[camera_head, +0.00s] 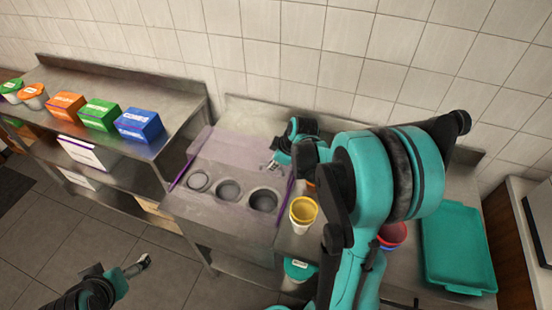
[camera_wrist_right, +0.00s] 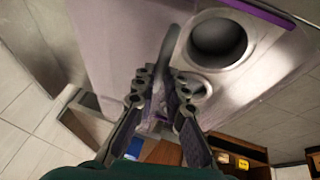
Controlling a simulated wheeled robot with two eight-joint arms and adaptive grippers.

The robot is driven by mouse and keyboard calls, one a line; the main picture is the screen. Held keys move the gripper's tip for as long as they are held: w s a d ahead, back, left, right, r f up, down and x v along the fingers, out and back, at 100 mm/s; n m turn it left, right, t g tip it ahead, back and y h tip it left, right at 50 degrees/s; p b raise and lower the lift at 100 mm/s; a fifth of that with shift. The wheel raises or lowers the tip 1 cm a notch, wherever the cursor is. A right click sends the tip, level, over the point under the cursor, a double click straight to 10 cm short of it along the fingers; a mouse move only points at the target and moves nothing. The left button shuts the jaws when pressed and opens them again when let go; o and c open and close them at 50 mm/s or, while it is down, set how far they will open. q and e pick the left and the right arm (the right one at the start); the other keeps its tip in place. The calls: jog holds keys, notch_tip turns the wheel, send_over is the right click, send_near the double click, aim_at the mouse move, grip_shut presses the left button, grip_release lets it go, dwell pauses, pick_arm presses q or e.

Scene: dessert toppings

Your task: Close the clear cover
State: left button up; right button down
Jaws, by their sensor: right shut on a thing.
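The clear cover (camera_head: 235,148) is a see-through, purple-tinted panel with darker purple edges. It lies over the back part of the steel counter, behind a row of three round wells. My right gripper (camera_head: 271,166) is at the cover's right side, and its jaws are shut on the cover. In the right wrist view, the two fingers (camera_wrist_right: 160,88) close around part of the cover (camera_wrist_right: 105,40), with one round well (camera_wrist_right: 218,38) near them. The exact grip is partly hidden. My left gripper (camera_head: 138,265) hangs low over the floor, away from the cover; its jaws are too small to read.
A yellow cup (camera_head: 304,209) stands right of the wells, and a red bowl (camera_head: 393,235) is partly behind my right arm. A teal tray (camera_head: 458,245) lies at the far right. Orange, green and blue boxes (camera_head: 138,125) stand on the left counter. A tiled wall bounds the back.

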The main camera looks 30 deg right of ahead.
jog(key=s+a+p, duration=0.1)
jog(key=s+a, duration=0.8)
jog(key=a, duration=0.1)
jog(key=shift+s+a, duration=0.15)
jog(key=shift+a, duration=0.25)
jog(key=c, duration=1.7)
grip_release()
jog(key=shift+c, duration=0.2)
jog(key=shift+o, duration=0.9)
jog(key=shift+s+a, duration=0.1)
jog(key=shift+a, duration=0.05)
jog(key=shift+r, duration=0.1)
jog(key=v, duration=1.1)
jog(key=shift+s+r, duration=0.2)
jog(key=shift+r, duration=0.15)
